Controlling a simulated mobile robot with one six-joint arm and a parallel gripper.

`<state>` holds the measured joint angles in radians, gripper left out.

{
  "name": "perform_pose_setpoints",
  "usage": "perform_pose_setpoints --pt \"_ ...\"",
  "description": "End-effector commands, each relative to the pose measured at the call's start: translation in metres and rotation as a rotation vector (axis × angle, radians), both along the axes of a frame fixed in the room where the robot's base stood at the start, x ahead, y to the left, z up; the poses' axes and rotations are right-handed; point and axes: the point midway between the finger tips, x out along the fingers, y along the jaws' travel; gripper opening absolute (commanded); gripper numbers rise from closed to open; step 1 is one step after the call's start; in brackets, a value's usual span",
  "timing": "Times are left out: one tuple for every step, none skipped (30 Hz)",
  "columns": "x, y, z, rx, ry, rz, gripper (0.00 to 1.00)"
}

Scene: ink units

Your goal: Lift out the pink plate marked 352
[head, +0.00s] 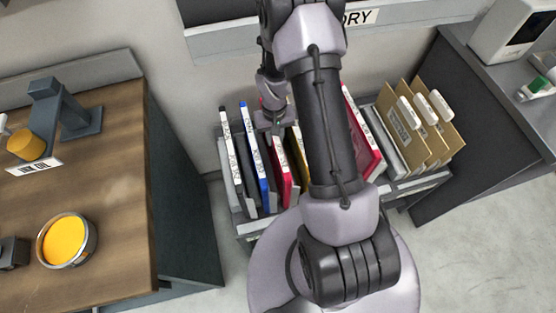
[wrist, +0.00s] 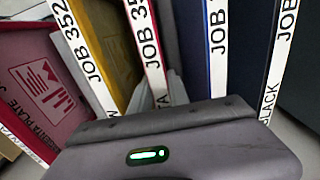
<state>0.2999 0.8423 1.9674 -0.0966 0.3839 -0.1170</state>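A pink plate (head: 285,178) stands on edge in the rack between a blue plate (head: 264,185) and a yellow plate (head: 301,158). In the wrist view its white spine (wrist: 144,45) reads "JOB 35" and ends in "TA"; the last digit is not readable. A second pink plate (head: 360,132) stands further right; its face also shows in the wrist view (wrist: 38,88), with its job number out of sight. The full "JOB 352" is on the yellow plate's spine (wrist: 85,50). My gripper (head: 276,121) is at the first pink plate's upper edge; its fingers are mostly hidden.
A black-labelled plate (head: 231,150) stands at the rack's left end. Cardboard folders (head: 400,125) fill its right end. A wooden bench (head: 110,200) with an ink tin (head: 66,240) is at left. A grey counter (head: 490,90) is at right. Neighbouring plates stand close together.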

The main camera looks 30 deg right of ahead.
Motion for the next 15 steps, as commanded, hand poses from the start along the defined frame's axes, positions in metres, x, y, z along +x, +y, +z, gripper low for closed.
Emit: perform_pose_setpoints --pt "0.0 0.0 0.0 0.0 0.0 0.0 0.0" --pt "0.0 0.0 0.0 0.0 0.0 0.0 0.0" --pt "0.0 0.0 0.0 0.0 0.0 0.0 0.0" --pt "0.0 0.0 0.0 0.0 0.0 0.0 0.0" --pt "0.0 0.0 0.0 0.0 0.0 0.0 0.0" --pt "0.0 0.0 0.0 0.0 0.0 0.0 0.0" --pt "0.0 0.0 0.0 0.0 -0.001 0.0 0.0" --pt "0.0 0.0 0.0 0.0 -0.001 0.0 0.0" --pt "0.0 0.0 0.002 0.0 -0.001 0.0 0.0" --pt "0.0 0.0 0.004 0.0 -0.001 0.0 0.0" --pt "0.0 0.0 0.007 0.0 -0.001 0.0 0.0" --pt "0.0 0.0 0.013 0.0 -0.001 0.0 0.0" --pt "0.001 0.0 0.018 -0.001 -0.002 0.0 0.0" --pt "0.001 0.0 0.023 -0.001 -0.002 0.0 0.0" --pt "0.001 0.0 0.03 -0.001 -0.002 0.0 0.0"
